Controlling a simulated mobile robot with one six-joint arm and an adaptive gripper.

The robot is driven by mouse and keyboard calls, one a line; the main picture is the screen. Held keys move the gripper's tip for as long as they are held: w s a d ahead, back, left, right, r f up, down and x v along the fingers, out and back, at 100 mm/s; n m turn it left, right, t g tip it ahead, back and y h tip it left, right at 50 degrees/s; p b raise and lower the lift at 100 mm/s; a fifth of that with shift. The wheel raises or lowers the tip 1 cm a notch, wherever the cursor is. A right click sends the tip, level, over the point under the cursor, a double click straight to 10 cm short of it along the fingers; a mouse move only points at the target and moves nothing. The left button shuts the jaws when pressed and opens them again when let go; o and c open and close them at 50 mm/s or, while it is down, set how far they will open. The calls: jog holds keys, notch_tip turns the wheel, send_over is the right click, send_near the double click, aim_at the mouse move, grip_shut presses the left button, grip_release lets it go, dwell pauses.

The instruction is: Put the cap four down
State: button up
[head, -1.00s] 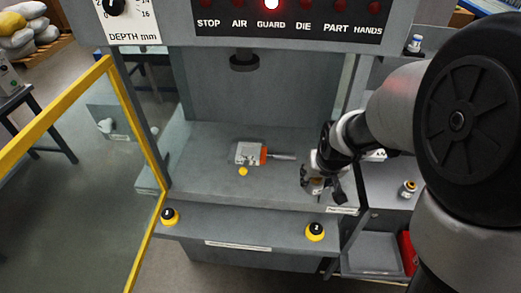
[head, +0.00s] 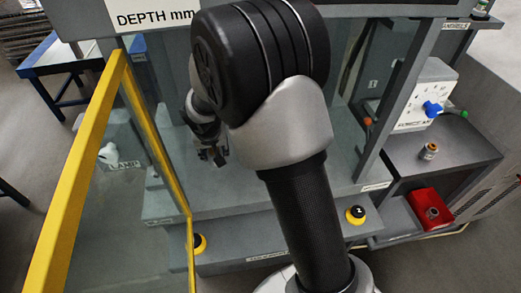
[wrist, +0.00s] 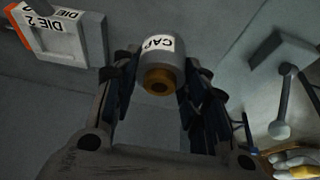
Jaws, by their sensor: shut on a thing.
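My gripper (wrist: 158,72) is shut on a small grey cylinder, the cap (wrist: 163,50). It has a white label reading "CAP", the rest of which is turned out of sight, and an orange-brown end with a dark hole facing the wrist camera. In the head view my gripper (head: 213,156) is small and partly dark, over the left part of the grey press bed, and the cap cannot be made out there. My arm hides much of the bed. How high the cap is above the surface cannot be told.
A grey and white block marked DIE 2 (wrist: 62,38) lies at upper left in the wrist view; a grey ball-ended lever (wrist: 281,128) is at right. The yellow guard frame (head: 75,185) stands left.

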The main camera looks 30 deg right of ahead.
jog(key=d, duration=0.5)
jog(key=w+d, duration=0.1)
jog(key=d, duration=1.1)
jog(key=shift+w+d+b, duration=0.2)
jog(key=shift+w+b, duration=0.05)
jog(key=shift+b, duration=0.1)
jog(key=shift+d+f+b, duration=0.15)
jog(key=shift+f+b, duration=0.3)
jog(key=shift+f, duration=0.4)
jog(key=shift+d+f+b, duration=0.1)
jog(key=shift+f+b, duration=0.3)
jog(key=shift+f, duration=0.45)
jog(key=shift+f, duration=0.1)
jog(key=shift+f, duration=0.15)
jog(key=o, duration=1.2)
jog(key=shift+o, duration=0.2)
